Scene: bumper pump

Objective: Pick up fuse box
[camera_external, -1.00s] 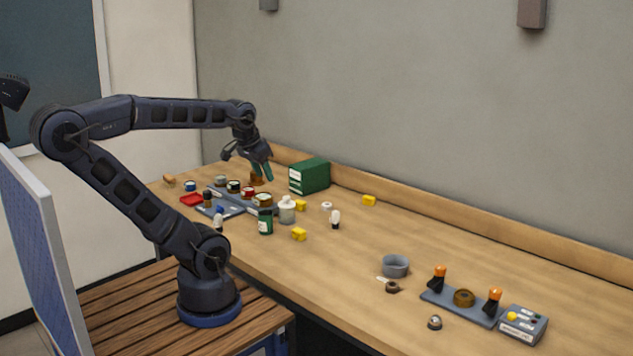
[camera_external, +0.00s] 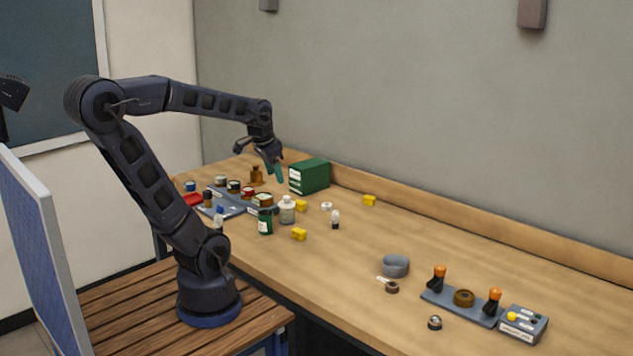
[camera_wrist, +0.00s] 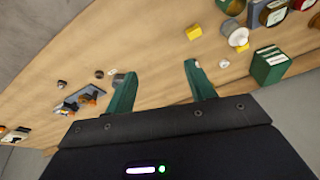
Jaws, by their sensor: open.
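A green box (camera_external: 309,176) with white labels stands against the back ledge; it also shows at the right of the wrist view (camera_wrist: 270,66). A grey box (camera_external: 522,325) with a yellow knob and labels sits at the table's near right. No readable label tells me which of them is the fuse box. My gripper (camera_external: 274,173) is open and empty, above the table just left of the green box. In the wrist view its green fingers (camera_wrist: 161,72) are spread, with only tabletop between them and the green box outside them to the right.
Bottles, jars and tins crowd the table left of the green box, including a white jar (camera_external: 287,211) and a dark green bottle (camera_external: 265,221). Yellow blocks (camera_external: 299,234) lie nearby. A grey bowl (camera_external: 395,266) and a rack (camera_external: 450,302) stand farther right. The middle is mostly clear.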

